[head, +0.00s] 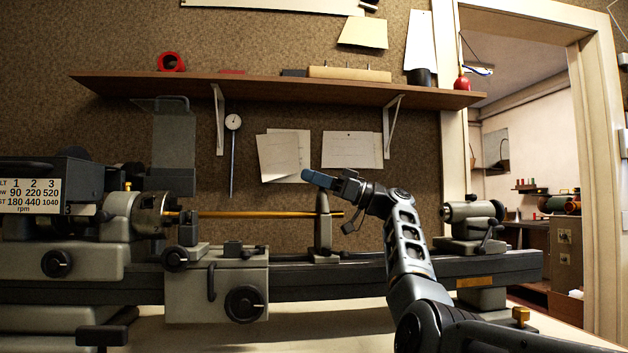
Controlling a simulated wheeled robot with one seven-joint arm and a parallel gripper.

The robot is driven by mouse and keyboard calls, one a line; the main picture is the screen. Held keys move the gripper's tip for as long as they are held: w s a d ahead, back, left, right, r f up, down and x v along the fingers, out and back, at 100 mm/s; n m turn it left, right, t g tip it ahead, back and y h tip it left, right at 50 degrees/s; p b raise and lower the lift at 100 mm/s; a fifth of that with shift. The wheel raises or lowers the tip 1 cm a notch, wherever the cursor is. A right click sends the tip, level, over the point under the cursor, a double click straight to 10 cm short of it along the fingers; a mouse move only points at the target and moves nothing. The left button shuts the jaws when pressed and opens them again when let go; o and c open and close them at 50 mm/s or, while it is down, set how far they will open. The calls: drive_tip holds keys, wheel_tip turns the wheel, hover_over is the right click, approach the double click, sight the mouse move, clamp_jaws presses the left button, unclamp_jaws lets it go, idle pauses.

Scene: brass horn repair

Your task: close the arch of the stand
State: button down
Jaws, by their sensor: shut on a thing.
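The stand (323,233) is a grey upright on the lathe bed, seen nearly edge-on, with the long brass rod (265,214) passing at its upper part. My gripper (312,178) comes in from the right, with its blue-grey fingers just above the top of the stand. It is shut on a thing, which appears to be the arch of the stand. The arch itself is mostly hidden by the fingers, so its exact angle cannot be told.
The lathe chuck (150,213) is at the left end of the rod. The carriage (217,285) stands left of the stand, the tailstock (470,225) to its right. A wall shelf (270,90) runs above my gripper. An open doorway is at the right.

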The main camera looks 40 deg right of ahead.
drive_tip(key=shift+f, duration=0.1)
drive_tip(key=c, duration=0.9)
unclamp_jaws()
drive_tip(key=shift+o, duration=0.2)
drive_tip(key=shift+s, duration=0.1)
drive_tip(key=shift+s+d+f, duration=0.1)
drive_tip(key=shift+s+d, duration=0.1)
drive_tip(key=shift+d, duration=0.05)
drive_tip(key=s+d, duration=0.8)
drive_tip(key=s, duration=0.1)
drive_tip(key=shift+d+p, duration=0.3)
drive_tip(key=shift+p, duration=0.1)
drive_tip(key=shift+f, duration=0.1)
